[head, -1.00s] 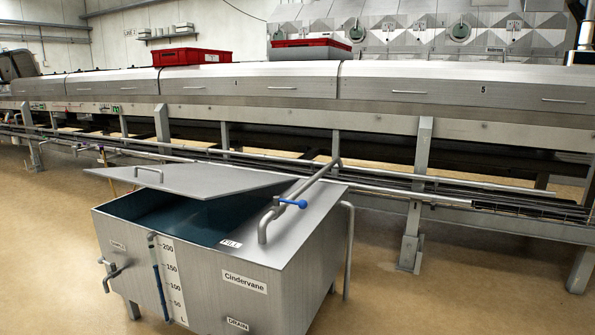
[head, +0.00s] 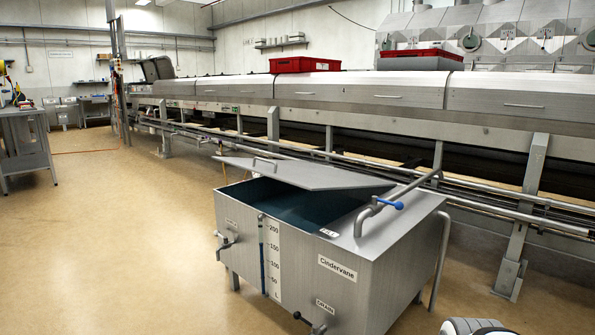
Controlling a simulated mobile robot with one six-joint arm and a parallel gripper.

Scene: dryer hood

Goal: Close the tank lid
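The steel tank (head: 303,275) labelled Cindervane stands on the floor right of centre in the head view. Its flat grey lid (head: 315,174) is partly raised, tilted up over the opening, and the dark blue-green inside shows beneath it. A bar handle (head: 265,164) sits on the lid's left part. The lid's right end meets the tank top near the fill pipe (head: 369,213), which has a blue valve lever (head: 391,204). My gripper is not in view. A dark and white rounded part at the bottom right edge may be part of my arm.
A long steel machine (head: 410,98) with pipes and legs runs behind the tank, close to its back. A drain valve (head: 309,323) and a side pipe handle (head: 226,244) stick out from the tank. The floor (head: 110,245) to the left is clear up to a workbench (head: 22,145).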

